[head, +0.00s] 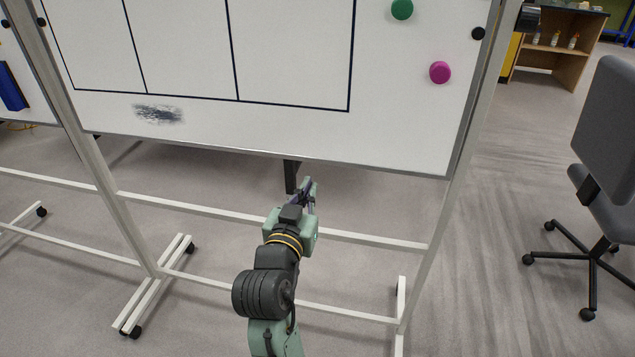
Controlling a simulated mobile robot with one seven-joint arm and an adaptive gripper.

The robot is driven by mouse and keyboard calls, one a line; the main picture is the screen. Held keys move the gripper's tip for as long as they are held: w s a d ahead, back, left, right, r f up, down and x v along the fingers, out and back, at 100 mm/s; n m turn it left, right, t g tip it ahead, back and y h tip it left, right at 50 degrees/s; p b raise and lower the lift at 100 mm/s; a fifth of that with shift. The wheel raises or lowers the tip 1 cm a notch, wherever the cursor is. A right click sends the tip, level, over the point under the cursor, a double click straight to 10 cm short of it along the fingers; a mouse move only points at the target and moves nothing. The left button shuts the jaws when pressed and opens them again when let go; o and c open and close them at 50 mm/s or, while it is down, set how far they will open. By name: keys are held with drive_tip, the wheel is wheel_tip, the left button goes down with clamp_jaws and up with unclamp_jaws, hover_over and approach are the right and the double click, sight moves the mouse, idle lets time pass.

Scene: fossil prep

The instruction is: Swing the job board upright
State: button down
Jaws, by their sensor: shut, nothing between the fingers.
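The job board (270,130) is a white panel with a dark-lined grid and a grey smudge, held in a white frame on castors. Its lower edge runs across the upper middle of the head view; its top is out of view. A short dark tab (291,176) hangs below the lower edge near the middle. My gripper (308,186) is just under that edge, close beside the tab. Its fingers are shut and empty. I cannot tell whether it touches the tab.
Frame crossbars (190,208) run behind and below my arm. A castored foot (160,288) stands at the lower left. A grey office chair (605,180) is at the right, and a wooden shelf (548,62) with bottles is at the back. Floor between board and chair is clear.

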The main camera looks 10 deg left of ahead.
sight(321, 159)
drive_tip(key=b, duration=0.4)
drive_tip(key=shift+w+a+f, duration=0.1)
drive_tip(key=shift+f, duration=0.25)
drive_tip(key=w, duration=0.4)
drive_tip(key=w+p, duration=0.1)
drive_tip(key=w, duration=0.4)
drive_tip(key=shift+r+p, duration=0.2)
drive_tip(key=shift+p, duration=0.1)
drive_tip(key=shift+w+f+t+b, duration=0.2)
drive_tip(key=shift+w+t+b, duration=0.2)
drive_tip(key=shift+w+b, duration=0.75)
drive_tip(key=shift+s+d+r, duration=0.1)
drive_tip(key=shift+d+r, duration=0.1)
